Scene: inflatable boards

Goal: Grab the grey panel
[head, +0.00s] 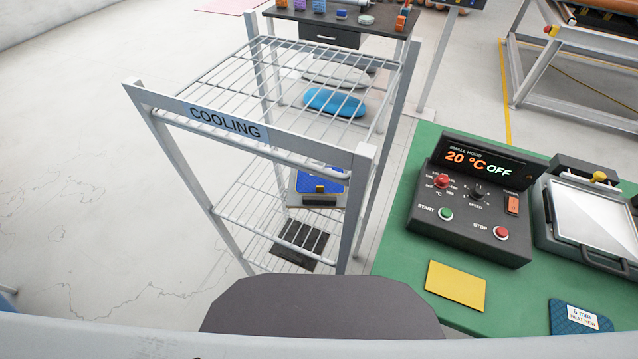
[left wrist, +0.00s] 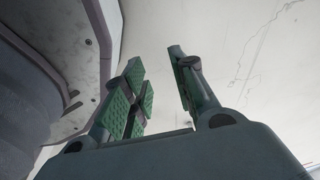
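My left gripper (left wrist: 157,68) shows only in the left wrist view. Its green-padded fingers stand apart with nothing between them, and pale floor lies behind. A dark grey flat panel (head: 300,243) lies at the bottom of the white cooling rack (head: 195,113) in the head view, partly seen through the wires. A grey rounded board (head: 338,73) shows behind the rack, beyond a blue rounded board (head: 335,102). I cannot tell which of these is the task's grey panel. My right gripper is in no view.
A blue panel on a light base (head: 319,184) sits on a middle rack level. A green bench (head: 398,247) at right carries a control box (head: 470,197), a press (head: 590,215), a yellow square (head: 456,285) and a blue patch (head: 580,317). Floor left of the rack is clear.

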